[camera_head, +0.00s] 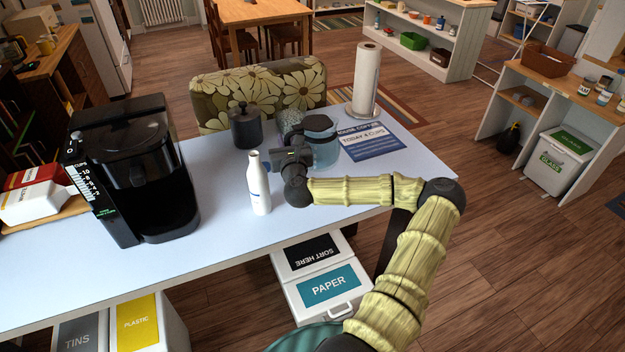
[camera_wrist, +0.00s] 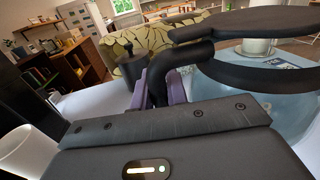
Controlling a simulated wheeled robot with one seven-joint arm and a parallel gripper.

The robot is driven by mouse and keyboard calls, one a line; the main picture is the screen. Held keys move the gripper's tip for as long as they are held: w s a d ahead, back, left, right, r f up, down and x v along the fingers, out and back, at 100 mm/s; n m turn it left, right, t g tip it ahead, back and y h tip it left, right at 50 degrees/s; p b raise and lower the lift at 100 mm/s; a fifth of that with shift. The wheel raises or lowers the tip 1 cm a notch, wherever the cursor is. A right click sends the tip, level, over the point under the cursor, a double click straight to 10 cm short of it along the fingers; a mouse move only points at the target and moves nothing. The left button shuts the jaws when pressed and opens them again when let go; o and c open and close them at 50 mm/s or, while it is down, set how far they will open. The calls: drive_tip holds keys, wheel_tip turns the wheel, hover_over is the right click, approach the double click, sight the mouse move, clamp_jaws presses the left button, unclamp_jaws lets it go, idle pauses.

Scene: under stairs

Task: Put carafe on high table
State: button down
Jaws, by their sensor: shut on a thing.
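The carafe (camera_head: 323,150) has a clear bluish body and a black lid and handle. It is at the back right of the pale blue table (camera_head: 218,232), near a printed coffee sheet; I cannot tell if its base touches the tabletop. My gripper (camera_head: 291,150) is at its left side, shut on its black handle. In the wrist view, the handle (camera_wrist: 158,68) passes between the purple finger pads of my gripper (camera_wrist: 158,92), with the carafe's body (camera_wrist: 275,92) to the right. Which table is the high table is not clear; a wooden table (camera_head: 262,12) stands at the back.
A white bottle (camera_head: 259,186) stands close left of my gripper. A dark canister (camera_head: 245,128), a paper towel roll (camera_head: 366,82) and a black coffee machine (camera_head: 135,170) are also on the pale table. A flowered seat (camera_head: 260,88) stands behind it. Bare floor lies right.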

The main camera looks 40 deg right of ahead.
drive_tip(key=shift+w+r, duration=0.1)
drive_tip(key=shift+r, duration=0.1)
drive_tip(key=shift+s+d, duration=0.2)
drive_tip(key=shift+s, duration=0.1)
drive_tip(key=shift+f, duration=0.15)
wheel_tip(320, 180, down, 6)
drive_tip(key=shift+w+r+p, duration=0.1)
drive_tip(key=shift+p, duration=0.35)
drive_tip(key=shift+f+p, duration=0.3)
drive_tip(key=shift+f, duration=1.65)
